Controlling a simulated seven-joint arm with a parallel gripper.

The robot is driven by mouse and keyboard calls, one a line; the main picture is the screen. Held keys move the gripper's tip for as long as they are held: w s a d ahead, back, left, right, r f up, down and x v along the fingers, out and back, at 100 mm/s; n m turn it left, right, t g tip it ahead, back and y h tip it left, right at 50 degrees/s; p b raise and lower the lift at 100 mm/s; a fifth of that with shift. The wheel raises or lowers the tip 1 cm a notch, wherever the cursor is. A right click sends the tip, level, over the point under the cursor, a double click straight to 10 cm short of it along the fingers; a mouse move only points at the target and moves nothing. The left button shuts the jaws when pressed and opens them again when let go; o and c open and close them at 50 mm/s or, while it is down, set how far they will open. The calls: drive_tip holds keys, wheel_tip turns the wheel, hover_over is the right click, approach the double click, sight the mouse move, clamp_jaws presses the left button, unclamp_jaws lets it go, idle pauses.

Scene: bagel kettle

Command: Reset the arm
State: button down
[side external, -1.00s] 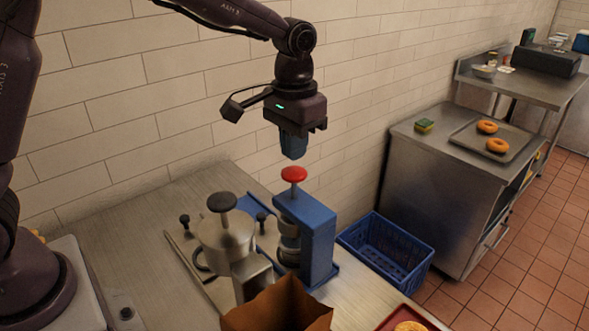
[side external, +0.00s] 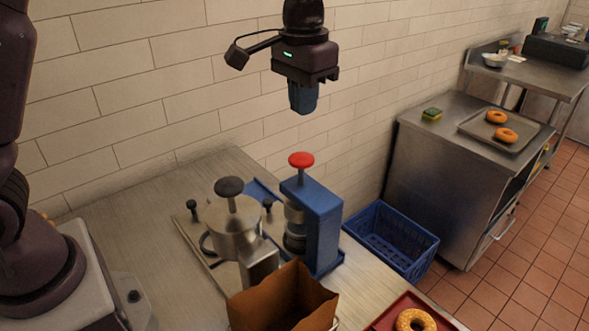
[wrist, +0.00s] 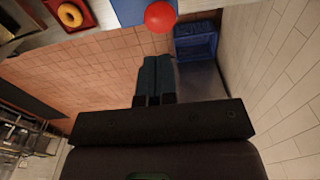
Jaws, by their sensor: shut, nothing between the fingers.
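My gripper (side external: 303,111) hangs in the air above the blue press (side external: 322,222) with its red knob (side external: 301,160). Its blue fingers are shut with nothing between them, pointing down, with a clear gap above the knob. In the wrist view my gripper's fingers (wrist: 154,65) lie side by side, and the red knob (wrist: 160,17) shows beyond their tips.
A metal kettle (side external: 233,238) with a black knob stands left of the press. A paper bag (side external: 285,305) and a red tray (side external: 386,321) with a bagel (side external: 415,320) are in front. A blue crate (side external: 392,240) is at right. The tiled wall (side external: 180,75) is behind.

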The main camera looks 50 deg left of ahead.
drive_tip(key=s+a+r+t, duration=0.2)
drive_tip(key=s+a, duration=0.1)
drive_tip(key=s, duration=0.8)
drive_tip(key=s+a+r+t, duration=0.2)
drive_tip(key=s+a+t, duration=0.1)
drive_tip(key=s, duration=0.9)
